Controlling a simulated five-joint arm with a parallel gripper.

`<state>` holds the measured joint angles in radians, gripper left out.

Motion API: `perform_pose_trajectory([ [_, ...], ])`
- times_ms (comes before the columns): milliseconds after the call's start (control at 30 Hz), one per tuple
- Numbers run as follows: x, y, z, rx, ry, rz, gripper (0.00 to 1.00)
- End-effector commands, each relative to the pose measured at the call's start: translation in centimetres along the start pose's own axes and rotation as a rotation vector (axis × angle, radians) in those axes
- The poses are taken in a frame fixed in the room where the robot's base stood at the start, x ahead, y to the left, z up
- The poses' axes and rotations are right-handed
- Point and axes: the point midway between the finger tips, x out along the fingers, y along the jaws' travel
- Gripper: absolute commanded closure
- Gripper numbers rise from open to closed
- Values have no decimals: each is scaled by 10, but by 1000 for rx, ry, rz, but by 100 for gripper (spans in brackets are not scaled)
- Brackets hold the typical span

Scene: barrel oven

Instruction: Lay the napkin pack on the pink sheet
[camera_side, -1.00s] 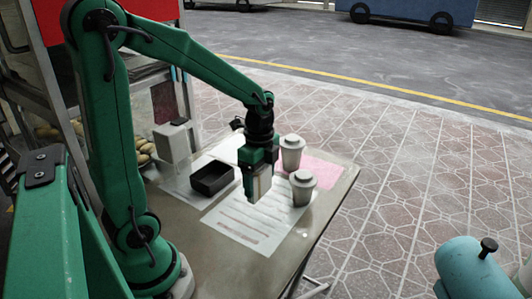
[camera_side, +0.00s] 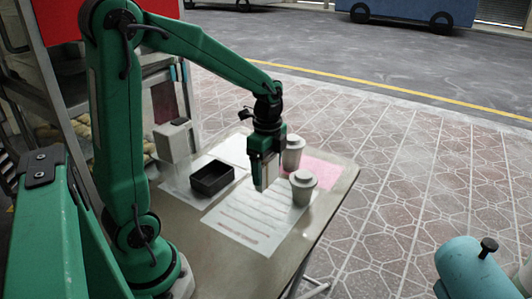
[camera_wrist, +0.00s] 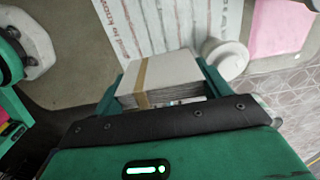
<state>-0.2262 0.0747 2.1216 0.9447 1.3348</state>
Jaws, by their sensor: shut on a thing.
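My gripper (camera_side: 266,172) is shut on the napkin pack (camera_side: 270,172), a pale block of stacked sheets. In the wrist view the pack (camera_wrist: 160,76) has a tan band around it and sits between the two green fingers (camera_wrist: 160,84). The pack is held upright above the lined white sheet (camera_side: 245,228), close to the two cups. The pink sheet (camera_side: 322,172) lies at the far right of the table, partly hidden behind the cups. It also shows in the wrist view at the upper right (camera_wrist: 280,25).
Two lidded grey cups, one at the back (camera_side: 293,155) and one in front (camera_side: 302,187), stand between my gripper and the pink sheet. A black open tray (camera_side: 212,179) and a white box (camera_side: 174,141) stand to the left. The table's right edge (camera_side: 335,205) is near the front cup.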

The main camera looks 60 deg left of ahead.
Motion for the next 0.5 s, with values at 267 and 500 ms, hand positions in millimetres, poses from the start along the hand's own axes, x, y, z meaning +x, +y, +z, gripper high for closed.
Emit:
perform_pose_trajectory([
  [267, -18, -56, 6, -3, 0, 0, 49],
  [500, -31, -102, 16, -2, 0, 1, 49],
])
